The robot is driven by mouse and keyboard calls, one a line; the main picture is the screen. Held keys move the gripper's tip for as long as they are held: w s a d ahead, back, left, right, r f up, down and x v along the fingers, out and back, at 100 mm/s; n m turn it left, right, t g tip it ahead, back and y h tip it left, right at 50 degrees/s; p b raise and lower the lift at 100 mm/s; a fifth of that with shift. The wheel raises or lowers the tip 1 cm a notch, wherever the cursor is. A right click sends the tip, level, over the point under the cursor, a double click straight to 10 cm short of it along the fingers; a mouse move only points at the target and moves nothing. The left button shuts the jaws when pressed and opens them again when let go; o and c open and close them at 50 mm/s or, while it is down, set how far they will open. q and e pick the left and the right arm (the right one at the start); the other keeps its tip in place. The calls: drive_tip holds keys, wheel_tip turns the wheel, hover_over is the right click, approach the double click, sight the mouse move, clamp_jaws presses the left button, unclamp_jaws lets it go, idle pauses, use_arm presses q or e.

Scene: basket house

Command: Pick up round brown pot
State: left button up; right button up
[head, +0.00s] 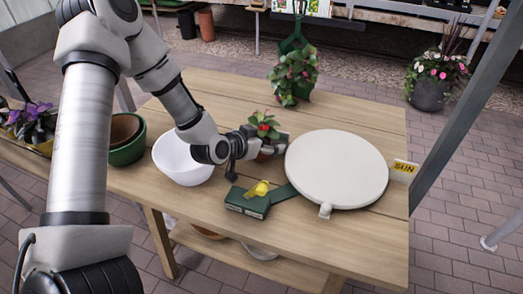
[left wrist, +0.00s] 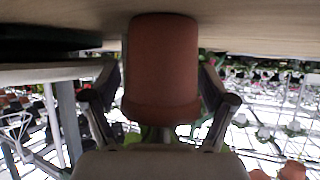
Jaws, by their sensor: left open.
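A round brown pot (left wrist: 161,70) fills the middle of the left wrist view, which is upside down. In the head view it is mostly hidden by my left gripper (head: 270,144), and its plant with red blooms (head: 264,125) rises above the fingers. My left gripper is open, with one finger on each side of the pot. The pot stands on the wooden table (head: 215,95). I cannot tell whether the fingers touch it. Another brown pot (head: 124,128) sits inside a green pot (head: 128,154) at the table's left. My right gripper is not in view.
A white bowl (head: 180,165) stands left of my gripper. A large cream disc (head: 337,168) lies close on its right. A green box (head: 246,203) with a yellow item (head: 257,188) is in front.

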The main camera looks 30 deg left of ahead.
use_arm(q)
drive_tip(key=shift+s+r, duration=0.1)
drive_tip(key=c, duration=1.3)
